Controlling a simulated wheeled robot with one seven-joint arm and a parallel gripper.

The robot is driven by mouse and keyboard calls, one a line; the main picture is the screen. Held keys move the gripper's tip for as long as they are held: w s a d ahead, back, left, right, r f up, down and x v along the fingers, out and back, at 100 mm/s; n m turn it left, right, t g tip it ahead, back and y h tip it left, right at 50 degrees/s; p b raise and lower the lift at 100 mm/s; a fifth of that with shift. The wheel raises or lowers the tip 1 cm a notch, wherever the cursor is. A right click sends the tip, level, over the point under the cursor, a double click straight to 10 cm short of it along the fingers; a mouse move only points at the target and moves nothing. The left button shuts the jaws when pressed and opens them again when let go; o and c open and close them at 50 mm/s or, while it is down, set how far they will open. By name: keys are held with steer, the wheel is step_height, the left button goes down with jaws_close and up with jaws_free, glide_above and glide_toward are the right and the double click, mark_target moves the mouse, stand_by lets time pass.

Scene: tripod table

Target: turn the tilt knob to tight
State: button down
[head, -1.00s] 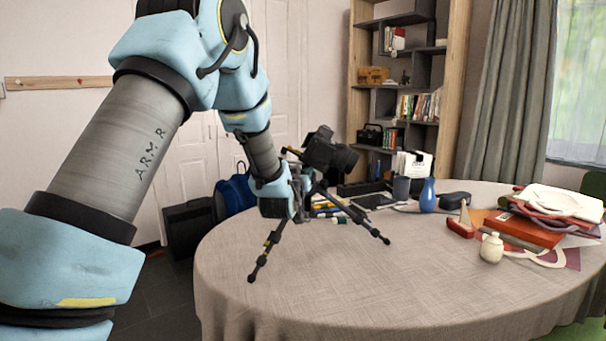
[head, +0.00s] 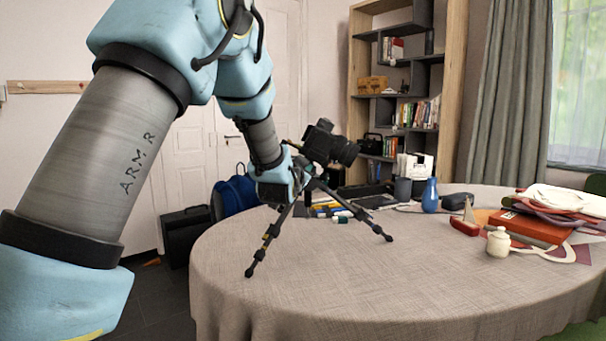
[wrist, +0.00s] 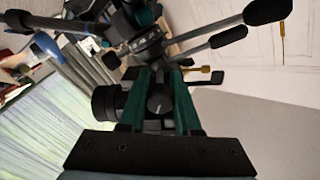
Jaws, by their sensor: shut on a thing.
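A black camera (head: 330,147) sits on a black tripod (head: 268,240) whose legs stand spread on the table. Its lens points right in the head view. My gripper (head: 302,176) is at the tripod head, just below the camera, and hides part of it. In the wrist view, the green fingers of my gripper (wrist: 160,98) are on either side of a round dark knob (wrist: 158,104) with a pale line on its face. The gripper is shut on this knob. The tripod's legs (wrist: 205,30) run off above it in that view.
The round table (head: 330,285) has a beige cloth, clear at the front.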

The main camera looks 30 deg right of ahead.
steer(key=m+b, duration=0.2)
steer(key=m, duration=0.2)
steer(key=shift+f+m, duration=0.15)
steer(key=shift+m, duration=0.15)
steer(key=shift+m+b, duration=0.6)
steer(key=shift+m, duration=1.6)
steer(key=c, duration=0.6)
jaws_free()
steer(key=shift+r, duration=0.25)
